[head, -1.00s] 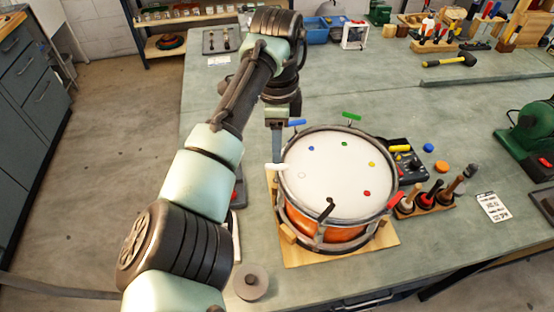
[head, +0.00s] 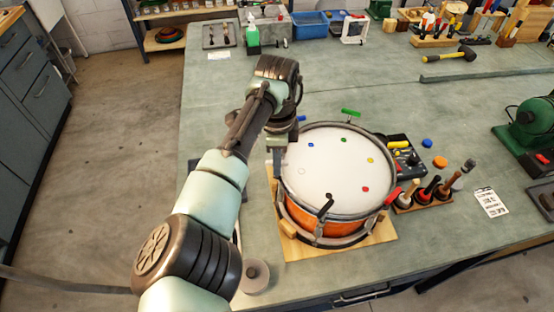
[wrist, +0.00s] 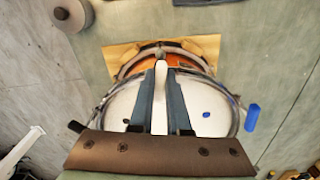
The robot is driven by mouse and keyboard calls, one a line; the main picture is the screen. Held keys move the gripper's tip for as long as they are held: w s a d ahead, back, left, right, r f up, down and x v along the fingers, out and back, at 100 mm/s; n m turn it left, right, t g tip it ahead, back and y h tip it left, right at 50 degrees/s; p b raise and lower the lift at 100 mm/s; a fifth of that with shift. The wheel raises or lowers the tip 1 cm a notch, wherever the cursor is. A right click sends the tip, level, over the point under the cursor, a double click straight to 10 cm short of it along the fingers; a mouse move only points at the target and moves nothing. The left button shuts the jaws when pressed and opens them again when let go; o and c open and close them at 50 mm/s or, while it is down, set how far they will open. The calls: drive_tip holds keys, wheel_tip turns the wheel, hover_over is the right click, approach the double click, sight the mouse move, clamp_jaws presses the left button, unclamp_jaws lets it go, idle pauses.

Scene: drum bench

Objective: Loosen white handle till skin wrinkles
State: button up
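The drum (head: 325,220) has an orange shell and a white skin (head: 335,175) with coloured dots, on a wooden board (head: 375,242). The skin looks smooth in the head view. My gripper (head: 278,165) is low at the drum's left rim. In the wrist view its two fingers (wrist: 160,95) lie close along both sides of the white handle (wrist: 160,75), which fills the gap between them; the gripper looks shut on it. In the head view the fingers hide the handle. Other handles are green (head: 350,112), red (head: 392,197), black (head: 326,207) and blue (wrist: 252,118).
A tool holder (head: 422,203) and a black device with a yellow part (head: 400,144) stand right of the drum. A round grey weight (head: 256,274) lies at the front left. A hammer (head: 455,56) lies far back. The bench behind the drum is mostly clear.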

clamp_jaws()
drive_tip(key=shift+n, duration=0.3)
drive_tip(key=n+p, duration=0.2)
drive_tip(key=n, duration=0.1)
drive_tip(key=shift+r, duration=0.1)
drive_tip(key=n+p, duration=0.2)
drive_tip(key=n, duration=0.4)
drive_tip(key=shift+w, duration=0.1)
idle(0.5)
drive_tip(key=o, duration=0.6)
unclamp_jaws()
drive_tip(key=shift+o, duration=0.2)
